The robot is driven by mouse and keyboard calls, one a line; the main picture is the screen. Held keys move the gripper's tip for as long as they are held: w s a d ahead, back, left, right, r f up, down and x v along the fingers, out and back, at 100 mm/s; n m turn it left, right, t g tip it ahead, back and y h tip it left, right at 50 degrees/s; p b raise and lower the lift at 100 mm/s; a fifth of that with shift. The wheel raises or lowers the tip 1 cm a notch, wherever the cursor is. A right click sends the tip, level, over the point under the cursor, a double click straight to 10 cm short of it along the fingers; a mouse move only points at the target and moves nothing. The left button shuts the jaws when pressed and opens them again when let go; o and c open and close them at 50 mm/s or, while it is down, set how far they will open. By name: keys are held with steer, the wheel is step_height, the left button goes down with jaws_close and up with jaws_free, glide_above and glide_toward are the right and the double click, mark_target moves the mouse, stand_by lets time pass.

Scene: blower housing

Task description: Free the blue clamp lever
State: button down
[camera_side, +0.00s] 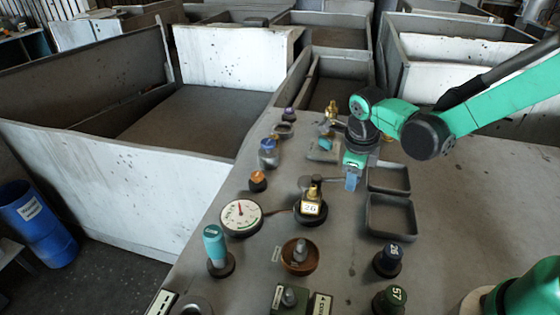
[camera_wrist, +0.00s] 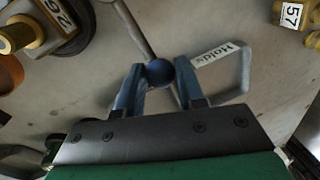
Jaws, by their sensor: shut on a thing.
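My gripper (camera_side: 352,182) is low over the grey bench, its blue fingers pointing down beside the grey trays. In the wrist view, the fingers (camera_wrist: 159,69) are shut on the round blue knob of the clamp lever (camera_wrist: 160,74). A thin grey rod runs from the knob toward the top of that view, where its far end is cut off. In the side view, a grey lever rod (camera_side: 322,181) reaches from the left toward my fingers, which hide the knob. I cannot tell whether the lever is clamped or loose.
A brass-topped fitting with a number label (camera_side: 311,208) stands close to the left of my gripper. A shallow grey tray (camera_side: 391,233) lies to the right. A dial gauge (camera_side: 241,217), a copper bowl (camera_side: 299,267) and several knobs stand nearby.

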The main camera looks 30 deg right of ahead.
steer(key=c, duration=0.5)
jaws_free()
steer(key=shift+c, duration=0.2)
steer(key=shift+s+a+r, duration=0.1)
steer(key=shift+a+r, duration=0.05)
steer(key=shift+r, duration=0.8)
steer(key=shift+s+a+r, duration=0.15)
steer(key=shift+a+r, duration=0.05)
steer(key=shift+r, duration=0.7)
steer(key=shift+s+a+r, duration=0.1)
steer(key=shift+a+r, duration=0.05)
steer(key=shift+r, duration=0.8)
steer(key=s+r+n+t+y, duration=0.1)
steer(key=s+r+n+t, duration=0.1)
steer(key=n, duration=1.2)
steer(key=s+r+n+t, duration=0.2)
steer(key=s+n+t, duration=0.1)
steer(key=n, duration=1.2)
steer(key=shift+s+a+r+t+y, duration=0.2)
steer(key=shift+s+t+y, duration=0.2)
steer(key=shift+s, duration=0.2)
